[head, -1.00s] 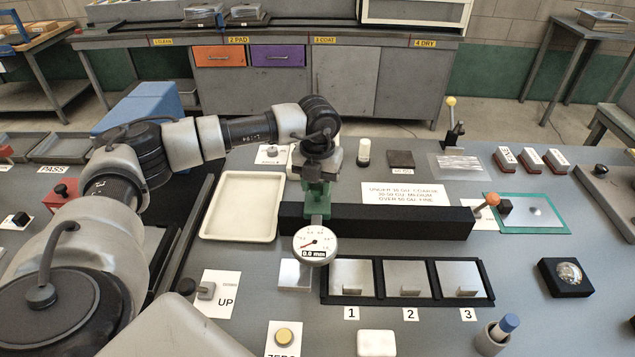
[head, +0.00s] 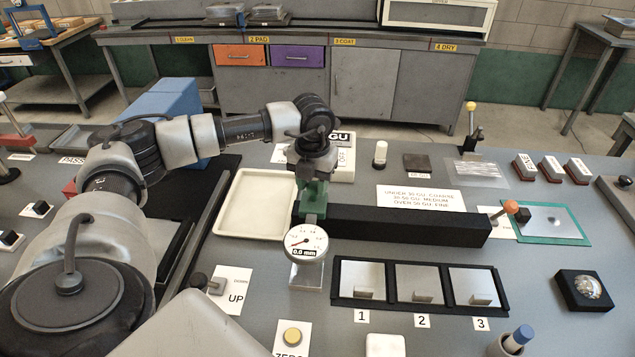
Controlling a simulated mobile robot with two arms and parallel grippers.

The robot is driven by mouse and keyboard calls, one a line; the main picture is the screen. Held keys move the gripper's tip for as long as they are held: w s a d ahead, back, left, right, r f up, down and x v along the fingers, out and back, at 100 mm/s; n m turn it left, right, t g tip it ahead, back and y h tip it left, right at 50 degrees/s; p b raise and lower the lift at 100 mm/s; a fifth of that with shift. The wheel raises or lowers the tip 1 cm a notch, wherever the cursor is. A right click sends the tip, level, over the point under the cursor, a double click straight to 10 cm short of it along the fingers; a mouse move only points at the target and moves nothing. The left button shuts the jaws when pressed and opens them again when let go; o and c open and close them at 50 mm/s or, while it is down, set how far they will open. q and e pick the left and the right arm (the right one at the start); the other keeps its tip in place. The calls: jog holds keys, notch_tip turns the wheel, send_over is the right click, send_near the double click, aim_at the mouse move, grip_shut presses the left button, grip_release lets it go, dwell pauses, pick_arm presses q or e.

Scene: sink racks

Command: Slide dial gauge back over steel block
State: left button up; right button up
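The dial gauge (head: 306,241), a round white face reading 0.0 mm, hangs from a green carriage (head: 312,199) on the black rail (head: 400,225), near the rail's left end. The small steel block (head: 306,276) lies just below the dial in the picture; the dial overlaps its far part, so contact is hidden. My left gripper (head: 314,166) is at the top of the green carriage and appears shut on it; its fingertips are mostly hidden. My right gripper is not in view.
A black holder (head: 390,304) with three steel plates, numbered 1 to 3, lies right of the block. A white tray (head: 232,232) is left of the rail. A lever (head: 215,286) on an UP card and a yellow ZERO button (head: 292,335) are at the front.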

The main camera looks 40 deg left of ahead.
pick_arm(q)
jog(key=o, duration=0.3)
jog(key=shift+s+a, duration=0.15)
jog(key=shift+a, duration=0.1)
jog(key=shift+o, duration=0.2)
jog(key=shift+d+r, duration=0.1)
jog(key=shift+r, duration=0.25)
notch_tip(320, 180, up, 10)
jog(key=b, duration=0.1)
jog(key=shift+b, duration=0.4)
